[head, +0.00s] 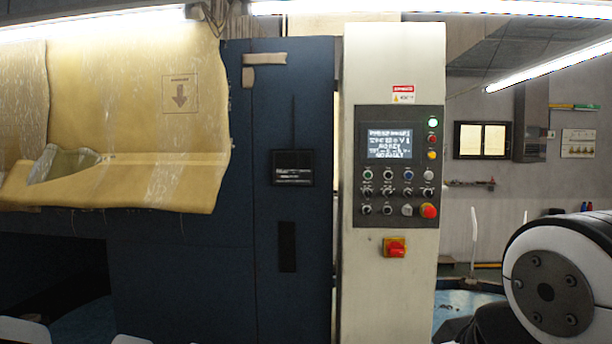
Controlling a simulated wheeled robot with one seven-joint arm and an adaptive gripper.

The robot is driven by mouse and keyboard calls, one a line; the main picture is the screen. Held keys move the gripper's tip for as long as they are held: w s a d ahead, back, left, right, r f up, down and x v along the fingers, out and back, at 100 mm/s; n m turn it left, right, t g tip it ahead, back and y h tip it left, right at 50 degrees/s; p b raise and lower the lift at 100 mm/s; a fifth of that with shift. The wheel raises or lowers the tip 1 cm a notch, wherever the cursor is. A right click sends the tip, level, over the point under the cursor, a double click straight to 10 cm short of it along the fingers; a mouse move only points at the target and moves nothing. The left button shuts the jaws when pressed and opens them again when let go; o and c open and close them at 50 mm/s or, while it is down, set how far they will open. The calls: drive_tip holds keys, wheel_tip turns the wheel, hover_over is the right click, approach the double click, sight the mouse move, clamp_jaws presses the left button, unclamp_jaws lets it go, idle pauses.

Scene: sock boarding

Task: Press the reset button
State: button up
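A control panel (399,140) is set in the front of a tall cream cabinet (385,300). It has a lit screen (389,141) with white text, partly readable as "NO KEY" and "NO FAULT". Below the screen are rows of small buttons and knobs, including a green one (368,175) and a blue one (408,175). A larger red button (429,211) sits at the lower right. The labels are too small to read, so I cannot tell which is the reset button. My gripper is not in view; only a white and black part of my arm shows at the lower right.
A red switch on a yellow plate (395,248) sits below the panel. A dark blue machine (200,270), partly covered with yellowish sheeting (120,110), stands left of the cabinet.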

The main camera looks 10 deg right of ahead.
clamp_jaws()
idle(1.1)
